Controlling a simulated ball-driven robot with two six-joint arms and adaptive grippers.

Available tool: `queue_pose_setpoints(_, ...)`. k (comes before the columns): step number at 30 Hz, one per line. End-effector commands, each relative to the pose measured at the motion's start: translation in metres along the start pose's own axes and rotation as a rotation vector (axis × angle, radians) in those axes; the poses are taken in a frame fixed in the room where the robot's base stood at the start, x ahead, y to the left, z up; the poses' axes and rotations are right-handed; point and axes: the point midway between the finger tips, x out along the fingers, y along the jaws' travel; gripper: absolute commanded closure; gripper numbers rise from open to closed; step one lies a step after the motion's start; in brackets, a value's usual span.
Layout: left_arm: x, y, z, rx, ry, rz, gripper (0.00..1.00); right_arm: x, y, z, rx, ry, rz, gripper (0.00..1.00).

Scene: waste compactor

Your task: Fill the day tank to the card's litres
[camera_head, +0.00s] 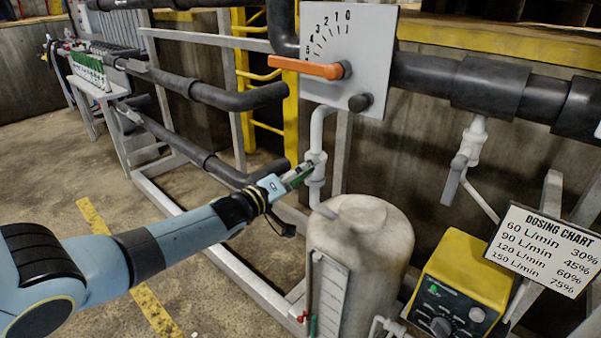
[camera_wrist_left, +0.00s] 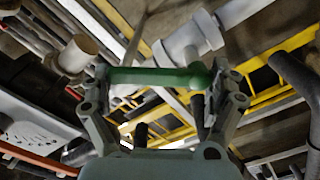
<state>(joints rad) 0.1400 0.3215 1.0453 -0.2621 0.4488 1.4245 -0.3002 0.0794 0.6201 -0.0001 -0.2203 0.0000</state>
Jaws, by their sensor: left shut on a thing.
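The pale day tank (camera_head: 385,235) stands upright right of my left arm, with a marked level strip (camera_head: 331,290) on its front; I cannot read its level. A white pipe with a valve (camera_head: 316,160) comes down to the tank's top. My left gripper (camera_head: 298,176) is at this valve, shut on its green lever (camera_wrist_left: 155,78). In the left wrist view the lever lies across between the two fingers. The card on view is a dosing chart (camera_head: 545,250) listing L/min and percent; I see no card giving plain litres. My right gripper is not in view.
Above the valve, an orange lever (camera_head: 305,68) points left on a numbered plate (camera_head: 350,35). A yellow dosing unit (camera_head: 470,275) stands right of the tank. Dark pipes (camera_head: 215,95) and white frame rails (camera_head: 235,275) surround the area. Open floor (camera_head: 100,240) lies at left.

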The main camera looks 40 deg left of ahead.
Motion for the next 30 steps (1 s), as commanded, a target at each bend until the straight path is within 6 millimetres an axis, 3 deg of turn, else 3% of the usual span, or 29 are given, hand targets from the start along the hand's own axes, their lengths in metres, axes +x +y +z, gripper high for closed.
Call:
queue_pose_setpoints(1, -0.001, -0.001, 0.000, 0.001, -0.001, -0.003, 0.65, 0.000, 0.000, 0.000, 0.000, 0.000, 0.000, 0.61)
queue_pose_setpoints(2, -0.001, -0.001, 0.000, 0.002, -0.001, -0.003, 0.04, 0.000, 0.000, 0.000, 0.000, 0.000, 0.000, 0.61)
queue_pose_setpoints(3, -0.001, -0.001, 0.000, 0.002, -0.001, -0.003, 0.00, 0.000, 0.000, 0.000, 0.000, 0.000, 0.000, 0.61)
queue_pose_setpoints(14, -0.008, -0.001, 0.001, 0.003, -0.002, -0.002, 0.00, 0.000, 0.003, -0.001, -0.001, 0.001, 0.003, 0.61)
queue_pose_setpoints(30, -0.111, -0.002, 0.000, 0.003, -0.003, -0.004, 0.00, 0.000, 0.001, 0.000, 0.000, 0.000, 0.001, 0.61)
